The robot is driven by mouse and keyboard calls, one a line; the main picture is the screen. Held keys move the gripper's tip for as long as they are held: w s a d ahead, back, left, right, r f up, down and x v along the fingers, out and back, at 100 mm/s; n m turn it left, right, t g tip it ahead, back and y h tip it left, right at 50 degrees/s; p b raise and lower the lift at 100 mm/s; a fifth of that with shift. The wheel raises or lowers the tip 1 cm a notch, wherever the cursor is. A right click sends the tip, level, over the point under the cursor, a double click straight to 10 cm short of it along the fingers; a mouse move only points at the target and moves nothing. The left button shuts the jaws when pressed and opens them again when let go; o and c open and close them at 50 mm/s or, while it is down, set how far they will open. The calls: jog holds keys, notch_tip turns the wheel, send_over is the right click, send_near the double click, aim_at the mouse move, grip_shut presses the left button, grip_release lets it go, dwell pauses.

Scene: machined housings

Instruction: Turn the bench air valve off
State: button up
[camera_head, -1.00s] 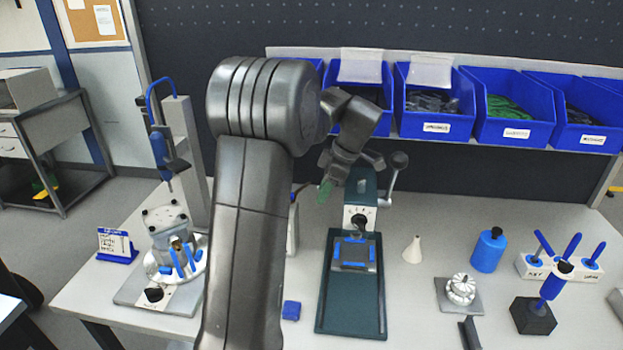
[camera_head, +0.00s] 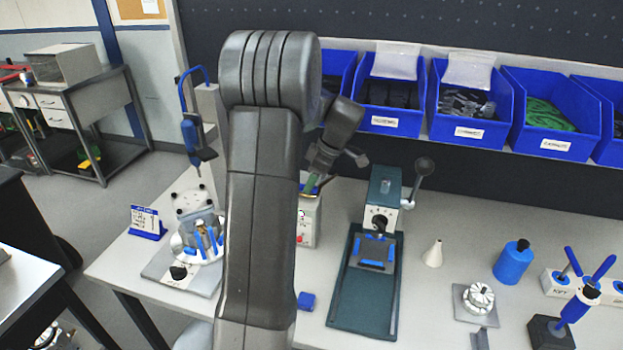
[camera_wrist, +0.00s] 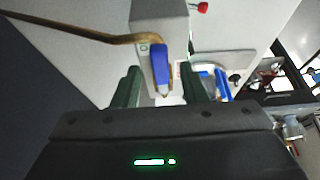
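The bench air valve shows in the wrist view as a blue lever (camera_wrist: 160,64) on the side of a pale grey box (camera_wrist: 155,15), with a small mark beside it. A brass-coloured pipe (camera_wrist: 75,30) runs to it from the left. My gripper (camera_wrist: 163,86) is open, its green fingers on either side of the lever's lower end in the picture. I cannot tell whether they touch it. In the head view my gripper (camera_head: 314,186) is above a pale box (camera_head: 308,225) with a red button, and hides its top.
A dark green press (camera_head: 372,270) with a lever stands right of the box. A round fixture (camera_head: 195,235) stands left, below a hanging blue tool (camera_head: 192,140). Blue bins (camera_head: 470,110) line the back. A small blue block (camera_head: 306,301) lies in front.

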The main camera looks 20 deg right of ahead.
jog(key=shift+w+a+f, duration=0.1)
jog(key=shift+a+f, duration=0.05)
jog(key=shift+f, duration=0.25)
jog(key=shift+c, duration=0.5)
grip_shut()
